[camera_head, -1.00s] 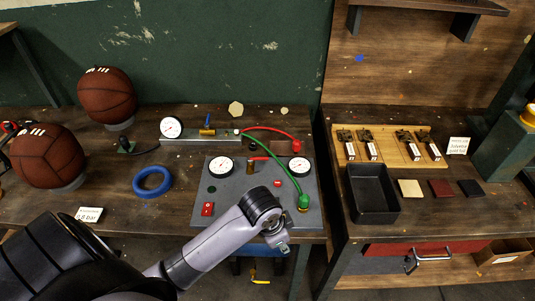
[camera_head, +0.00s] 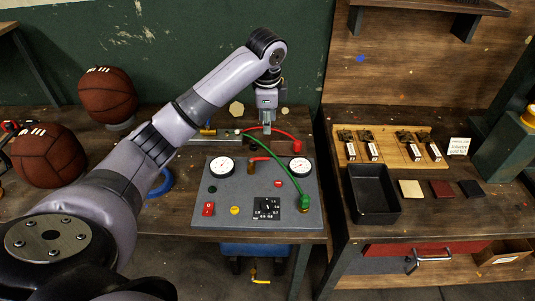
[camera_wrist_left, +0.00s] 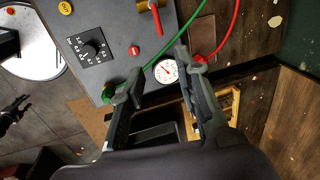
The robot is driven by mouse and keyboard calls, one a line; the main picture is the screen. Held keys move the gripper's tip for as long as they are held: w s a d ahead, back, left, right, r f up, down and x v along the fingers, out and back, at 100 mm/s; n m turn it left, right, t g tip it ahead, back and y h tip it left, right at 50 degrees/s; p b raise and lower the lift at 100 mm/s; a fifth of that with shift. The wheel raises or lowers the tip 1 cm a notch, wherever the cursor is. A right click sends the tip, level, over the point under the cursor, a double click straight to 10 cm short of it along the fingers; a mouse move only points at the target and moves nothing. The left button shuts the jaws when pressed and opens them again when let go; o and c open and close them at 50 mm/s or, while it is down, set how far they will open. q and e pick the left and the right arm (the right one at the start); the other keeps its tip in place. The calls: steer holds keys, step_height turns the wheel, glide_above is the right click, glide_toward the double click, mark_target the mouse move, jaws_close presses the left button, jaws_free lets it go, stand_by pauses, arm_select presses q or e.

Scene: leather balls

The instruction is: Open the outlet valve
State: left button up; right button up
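The grey panel (camera_head: 225,218) holds a brass valve (camera_head: 250,169) with a red lever (camera_head: 261,158); the lever also shows at the top of the left wrist view (camera_wrist_left: 157,19). A second brass valve with a blue lever (camera_head: 207,130) sits on the manifold behind, partly hidden by my arm. A yellow lever (camera_head: 253,275) hangs below the table. My left gripper (camera_head: 267,128) points down above the back of the table, near the red hose. Its fingers (camera_wrist_left: 158,78) are apart and empty.
Two balls (camera_head: 107,95) (camera_head: 47,156) stand left; a black tray (camera_head: 373,196) stands right.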

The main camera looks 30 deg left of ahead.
mark_target(268, 158)
arm_select(q)
steer(key=w+f+p, duration=0.1)
steer(key=f, duration=0.4)
steer(key=w+a+f+p, duration=0.1)
steer(key=f, duration=0.5)
steer(key=w+f+p, duration=0.1)
steer(key=f, duration=0.4)
steer(key=shift+a+f, duration=0.25)
steer(key=shift+a, duration=0.05)
steer(key=shift+c, duration=0.6)
jaws_close()
